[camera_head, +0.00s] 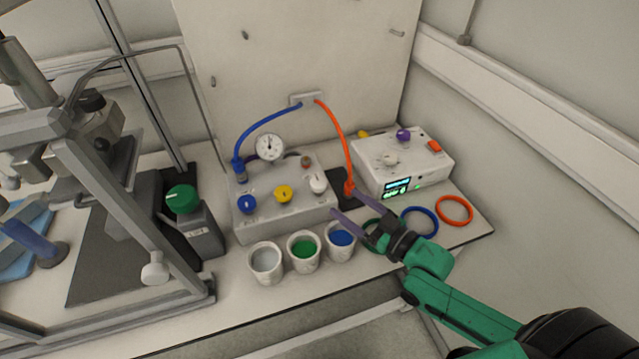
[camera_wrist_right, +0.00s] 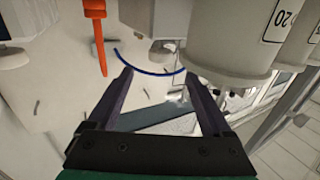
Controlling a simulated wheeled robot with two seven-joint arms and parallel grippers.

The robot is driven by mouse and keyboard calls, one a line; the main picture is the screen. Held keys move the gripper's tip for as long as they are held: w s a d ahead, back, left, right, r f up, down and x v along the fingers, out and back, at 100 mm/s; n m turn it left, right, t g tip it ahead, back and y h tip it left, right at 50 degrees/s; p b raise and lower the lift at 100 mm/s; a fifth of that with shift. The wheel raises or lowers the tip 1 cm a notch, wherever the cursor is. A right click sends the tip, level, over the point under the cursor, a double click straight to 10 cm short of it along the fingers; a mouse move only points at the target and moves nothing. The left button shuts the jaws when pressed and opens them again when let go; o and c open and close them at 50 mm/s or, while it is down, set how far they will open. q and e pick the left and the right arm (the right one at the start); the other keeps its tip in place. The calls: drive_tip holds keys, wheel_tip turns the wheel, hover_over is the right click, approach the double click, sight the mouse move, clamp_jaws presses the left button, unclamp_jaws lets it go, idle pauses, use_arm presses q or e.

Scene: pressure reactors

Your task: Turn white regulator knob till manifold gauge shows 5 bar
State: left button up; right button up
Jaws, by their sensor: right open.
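The grey manifold box (camera_head: 285,216) stands on the bench and carries a blue knob (camera_head: 247,204), a yellow knob (camera_head: 283,194) and the white regulator knob (camera_head: 318,184) at its right. The round manifold gauge (camera_head: 270,147) stands at the back of the box; its needle points roughly upward, but its numbers are too small to read. My right gripper (camera_head: 343,201) is open, to the right of the white knob and apart from it. Its two dark fingers also show spread and empty in the right wrist view (camera_wrist_right: 158,78). My left gripper is not in view.
Three cups with white (camera_head: 266,262), green (camera_head: 304,250) and blue (camera_head: 341,239) contents stand in front of the manifold. An orange hose (camera_head: 342,140) comes down close to my fingers. A white device (camera_head: 410,160) and rings (camera_head: 455,210) lie right. A green-knobbed unit (camera_head: 183,199) stands left.

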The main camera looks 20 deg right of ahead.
sight(325, 189)
drive_tip(key=x, duration=0.9)
drive_tip(key=shift+f, duration=0.2)
drive_tip(key=shift+w+a, duration=0.35)
drive_tip(key=shift+w, duration=0.2)
clamp_jaws()
drive_tip(key=n+g+y+b, duration=0.1)
drive_tip(key=b, duration=0.2)
drive_tip(key=n+g+y+b, duration=0.1)
drive_tip(key=b, duration=0.2)
drive_tip(key=shift+f, duration=0.3)
drive_tip(key=shift+r+y+b, duration=0.1)
drive_tip(key=shift+y+b, duration=0.2)
drive_tip(key=shift+b, duration=0.1)
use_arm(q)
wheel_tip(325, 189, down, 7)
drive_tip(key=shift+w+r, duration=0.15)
use_arm(e)
drive_tip(key=shift+r, duration=0.25)
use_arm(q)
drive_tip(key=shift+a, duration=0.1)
use_arm(e)
unclamp_jaws()
